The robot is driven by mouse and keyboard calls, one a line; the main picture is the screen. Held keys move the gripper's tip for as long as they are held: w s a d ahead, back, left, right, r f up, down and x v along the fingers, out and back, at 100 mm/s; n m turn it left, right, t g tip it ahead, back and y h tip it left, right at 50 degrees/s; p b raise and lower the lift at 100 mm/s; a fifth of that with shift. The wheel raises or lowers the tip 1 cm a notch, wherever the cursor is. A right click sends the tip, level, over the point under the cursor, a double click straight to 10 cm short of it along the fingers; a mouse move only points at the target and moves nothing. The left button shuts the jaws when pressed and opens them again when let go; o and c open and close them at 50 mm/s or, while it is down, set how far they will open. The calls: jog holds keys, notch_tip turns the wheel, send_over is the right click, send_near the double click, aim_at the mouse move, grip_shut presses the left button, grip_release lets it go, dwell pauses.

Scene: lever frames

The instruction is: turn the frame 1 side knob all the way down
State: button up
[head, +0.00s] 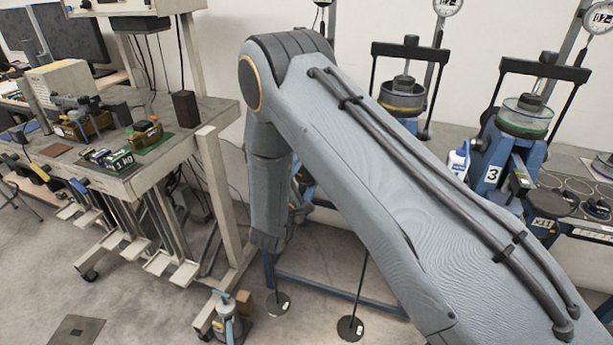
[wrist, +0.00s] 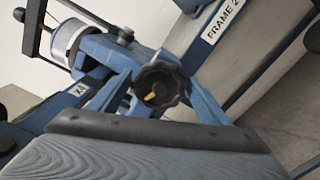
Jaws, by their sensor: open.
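In the wrist view, a black lobed knob (wrist: 160,88) with a small yellow mark faces me between blue frame arms. The mark lies a little below and left of the knob's centre. A white label (wrist: 222,20) reading "FRAME 2" is on a blue member to the upper right. I cannot tell from it whether this knob belongs to frame 1. A grey, ridged part with a dark bolted edge, apparently mine, fills the bottom of the wrist view. My gripper's fingertips do not show, and in the head view my arm hides that area.
In the head view, a lever frame marked 3 (head: 492,174) stands at the right, with another lever frame (head: 403,98) behind my arm. A cluttered workbench (head: 222,112) stands at the left.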

jog(key=shift+p+v, duration=1.15)
jog(key=shift+v, duration=1.9)
jog(key=shift+m, duration=0.4)
jog(key=x, duration=0.5)
jog(key=shift+w+d, duration=0.1)
jog(key=shift+w, duration=0.25)
jog(key=shift+c, duration=0.7)
jog(key=c, duration=1.3)
jog(key=shift+w, duration=0.1)
